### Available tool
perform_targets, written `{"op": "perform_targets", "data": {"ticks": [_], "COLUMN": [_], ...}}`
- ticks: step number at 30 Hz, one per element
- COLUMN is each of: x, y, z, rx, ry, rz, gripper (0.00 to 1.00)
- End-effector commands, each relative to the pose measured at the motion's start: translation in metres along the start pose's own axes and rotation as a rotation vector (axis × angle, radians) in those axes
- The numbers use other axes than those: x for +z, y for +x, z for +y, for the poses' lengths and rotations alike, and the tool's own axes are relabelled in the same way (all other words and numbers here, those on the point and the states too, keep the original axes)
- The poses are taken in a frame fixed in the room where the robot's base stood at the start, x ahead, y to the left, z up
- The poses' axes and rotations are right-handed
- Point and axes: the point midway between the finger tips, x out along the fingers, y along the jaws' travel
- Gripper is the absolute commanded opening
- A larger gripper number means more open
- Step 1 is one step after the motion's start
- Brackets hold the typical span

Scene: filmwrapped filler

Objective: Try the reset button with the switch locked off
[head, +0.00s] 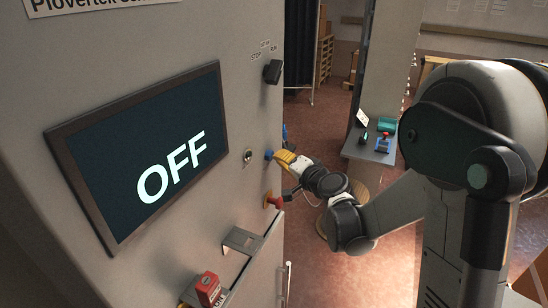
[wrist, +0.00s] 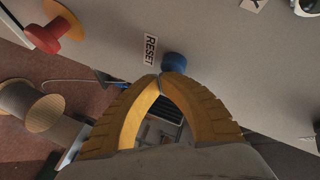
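The grey cabinet's screen (head: 150,152) reads OFF. The blue reset button (head: 268,155) is on the cabinet face right of the screen; in the wrist view the blue button (wrist: 174,62) sits beside a RESET label (wrist: 150,50). My gripper (head: 281,156) has yellow fingers with tips together and nothing between them. In the wrist view the tips (wrist: 161,76) are right at the button's edge; I cannot tell if they touch or press it. A black selector switch (head: 272,71) is higher up, near STOP and RUN labels. A red padlock-like item (head: 208,288) sits low on the cabinet.
A red mushroom button (head: 274,202) on a yellow base sticks out below the blue button. A round metal fitting (head: 248,156) is left of it. A metal bracket (head: 240,240) juts out lower down. A small table (head: 368,151) and open floor lie behind.

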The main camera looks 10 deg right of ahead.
Motion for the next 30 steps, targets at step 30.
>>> {"op": "perform_targets", "data": {"ticks": [30], "x": [0.0034], "y": [0.0054], "z": [-0.003], "rx": [-0.001], "ry": [0.001], "rz": [-0.001], "gripper": [0.0]}}
